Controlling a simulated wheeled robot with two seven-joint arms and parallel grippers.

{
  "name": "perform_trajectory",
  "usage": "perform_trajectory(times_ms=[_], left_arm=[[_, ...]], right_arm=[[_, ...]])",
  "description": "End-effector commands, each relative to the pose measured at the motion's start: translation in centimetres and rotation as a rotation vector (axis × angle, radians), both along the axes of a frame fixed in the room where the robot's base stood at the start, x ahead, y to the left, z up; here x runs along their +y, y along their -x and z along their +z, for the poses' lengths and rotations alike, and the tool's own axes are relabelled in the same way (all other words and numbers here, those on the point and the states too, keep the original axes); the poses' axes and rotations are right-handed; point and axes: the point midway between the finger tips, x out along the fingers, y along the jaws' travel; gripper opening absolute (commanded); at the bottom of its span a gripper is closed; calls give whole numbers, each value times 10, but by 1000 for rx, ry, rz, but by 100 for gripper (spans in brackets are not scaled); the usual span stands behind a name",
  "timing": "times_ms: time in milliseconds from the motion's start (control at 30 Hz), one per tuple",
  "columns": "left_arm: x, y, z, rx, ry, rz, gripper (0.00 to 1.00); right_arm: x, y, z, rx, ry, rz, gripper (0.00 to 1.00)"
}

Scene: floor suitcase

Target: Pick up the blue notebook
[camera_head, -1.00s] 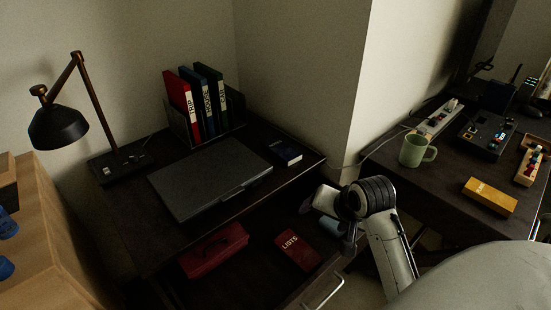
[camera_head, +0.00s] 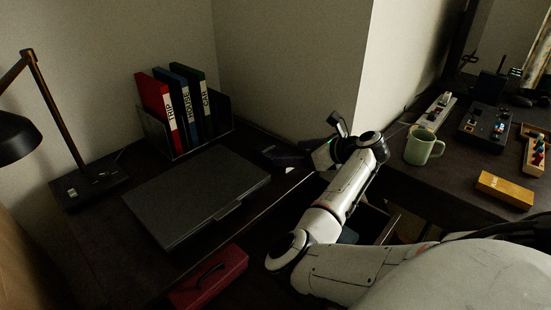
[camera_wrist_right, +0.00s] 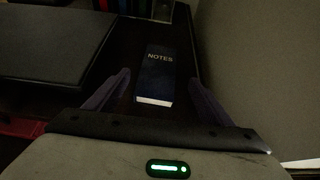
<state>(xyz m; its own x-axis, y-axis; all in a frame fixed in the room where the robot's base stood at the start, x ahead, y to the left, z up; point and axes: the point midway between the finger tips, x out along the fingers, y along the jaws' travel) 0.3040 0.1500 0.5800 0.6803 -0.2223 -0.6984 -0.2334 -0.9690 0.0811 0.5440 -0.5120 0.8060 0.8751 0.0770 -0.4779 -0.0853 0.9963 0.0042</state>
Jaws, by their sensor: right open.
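The blue notebook (camera_wrist_right: 157,76), marked NOTES, lies flat on the dark desk in the right wrist view, between the two fingers and ahead of them. My right gripper (camera_wrist_right: 157,92) is open, with one finger on each side of the notebook and a gap to each. In the head view my right gripper (camera_head: 305,157) reaches over the desk's right edge, and the notebook (camera_head: 270,153) is mostly hidden or dark beside it. I cannot tell the height of the fingers above the desk. My left gripper is not in view.
A lamp (camera_head: 60,135) stands at left. A wall rises close on the right. A green mug (camera_head: 421,147) stands on the other desk.

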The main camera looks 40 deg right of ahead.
Motion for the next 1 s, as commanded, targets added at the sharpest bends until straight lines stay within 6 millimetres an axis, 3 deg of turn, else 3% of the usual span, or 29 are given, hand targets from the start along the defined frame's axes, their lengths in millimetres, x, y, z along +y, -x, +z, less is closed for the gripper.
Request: perform_trajectory(times_ms=[400,700,767,1000], left_arm=[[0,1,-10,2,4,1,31],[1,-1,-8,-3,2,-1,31],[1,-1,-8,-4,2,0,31],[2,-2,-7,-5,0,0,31]], right_arm=[[8,-44,-22,1,3,1,75],[8,-49,-24,2,4,-1,75],[8,-49,-24,2,4,-1,69],[8,-49,-24,2,4,-1,28]])
